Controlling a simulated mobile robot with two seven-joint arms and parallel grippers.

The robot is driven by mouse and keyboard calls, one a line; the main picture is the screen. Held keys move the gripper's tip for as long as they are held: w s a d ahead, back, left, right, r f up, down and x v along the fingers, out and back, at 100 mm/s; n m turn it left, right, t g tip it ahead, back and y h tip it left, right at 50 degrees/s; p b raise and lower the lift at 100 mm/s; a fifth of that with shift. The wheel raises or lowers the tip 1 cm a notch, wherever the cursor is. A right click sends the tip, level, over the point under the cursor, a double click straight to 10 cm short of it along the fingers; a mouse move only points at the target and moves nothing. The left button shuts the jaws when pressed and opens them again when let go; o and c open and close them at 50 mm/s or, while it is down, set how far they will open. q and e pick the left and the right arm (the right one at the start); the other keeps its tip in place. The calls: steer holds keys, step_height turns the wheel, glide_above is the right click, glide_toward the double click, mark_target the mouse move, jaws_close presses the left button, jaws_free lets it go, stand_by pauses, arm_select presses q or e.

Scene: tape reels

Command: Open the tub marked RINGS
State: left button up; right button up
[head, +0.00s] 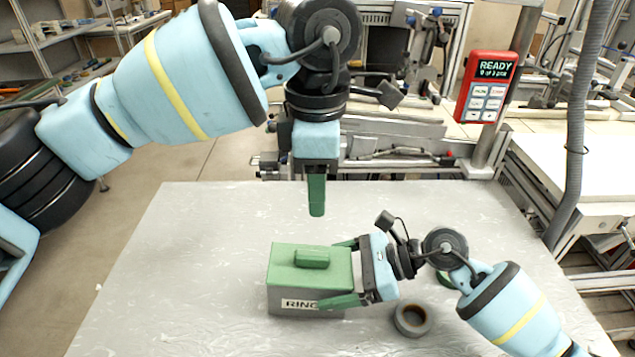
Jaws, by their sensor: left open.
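The tub marked RINGS (285,299) stands on the table, grey with a green lid (283,262) and a raised green handle (311,258). The lid lies flat on it. My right gripper (344,272) comes from the right with one finger along the tub's front and one at its back, shut on the tub; the front finger covers the end of the label. My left gripper (317,212) points down above and behind the lid, apart from it. It is open and empty, its fingers seen edge-on.
A grey tape roll (411,319) lies right of the tub, below my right gripper. A green roll (443,279) is partly hidden behind my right arm. The table (190,270) is clear on the left. A red READY panel (487,87) stands on a post at the back right.

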steer(key=shift+o, duration=1.1)
steer(key=shift+d, duration=0.1)
arm_select(q)
steer(key=shift+w+f+b, duration=0.1)
steer(key=shift+f+b, duration=0.55)
steer(key=shift+f, duration=0.75)
arm_select(e)
steer(key=shift+v, duration=3.9)
